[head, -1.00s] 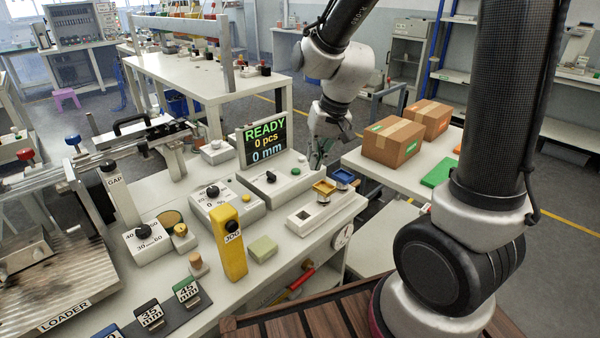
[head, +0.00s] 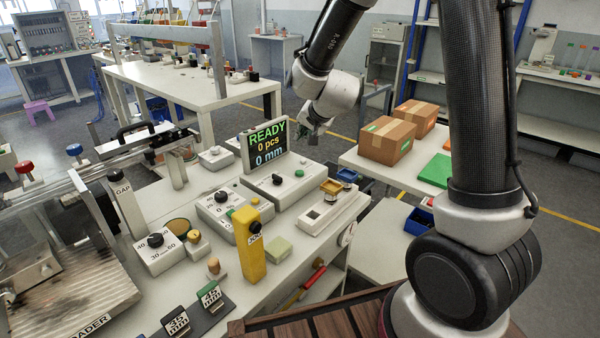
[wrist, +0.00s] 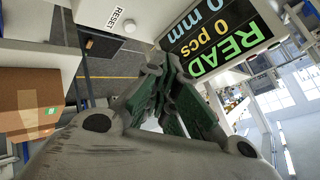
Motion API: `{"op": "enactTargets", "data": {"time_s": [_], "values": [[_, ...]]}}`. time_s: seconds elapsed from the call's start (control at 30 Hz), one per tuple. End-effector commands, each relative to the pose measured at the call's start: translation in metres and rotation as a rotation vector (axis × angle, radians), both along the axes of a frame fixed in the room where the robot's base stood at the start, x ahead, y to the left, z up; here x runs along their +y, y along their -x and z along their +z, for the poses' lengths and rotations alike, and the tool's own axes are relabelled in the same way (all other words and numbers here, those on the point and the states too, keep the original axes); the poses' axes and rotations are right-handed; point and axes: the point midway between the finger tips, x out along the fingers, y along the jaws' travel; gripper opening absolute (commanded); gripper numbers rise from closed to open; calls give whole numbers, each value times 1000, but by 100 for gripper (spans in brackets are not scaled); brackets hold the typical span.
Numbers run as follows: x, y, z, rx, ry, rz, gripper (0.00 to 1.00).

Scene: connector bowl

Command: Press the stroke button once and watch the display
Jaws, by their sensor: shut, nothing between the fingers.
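The display (head: 265,147) reads READY, 0 pcs, 0 mm. It also shows sideways in the wrist view (wrist: 215,40). Below it is a white control box (head: 291,190) with a black knob (head: 277,180) and a green button (head: 299,173). No readable label marks which button is the stroke button. My gripper (head: 313,128) is raised right of the display, above and apart from the green button. In the wrist view its fingers (wrist: 168,75) are closed together with nothing held. A white button (wrist: 130,26) labelled RESET shows there, apart from the fingers.
A yellow post (head: 250,245) and dial boxes (head: 228,213) stand in front of the display. A white block with coloured trays (head: 330,210) is at right. Cardboard boxes (head: 387,141) sit on a table beyond. A floor gap lies between the tables.

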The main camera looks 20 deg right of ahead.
Motion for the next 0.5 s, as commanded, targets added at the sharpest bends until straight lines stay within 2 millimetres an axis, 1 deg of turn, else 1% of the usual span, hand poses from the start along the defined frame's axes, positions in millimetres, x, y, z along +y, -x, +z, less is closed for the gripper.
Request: {"op": "enactTargets", "data": {"time_s": [0.13,0.27,0.37,0.5], "values": [[0,0,-1,1,1,1,0],[-1,0,-7,3,5,0,0],[-2,1,-18,4,8,-1,0],[0,1,-38,7,4,3,0]]}}
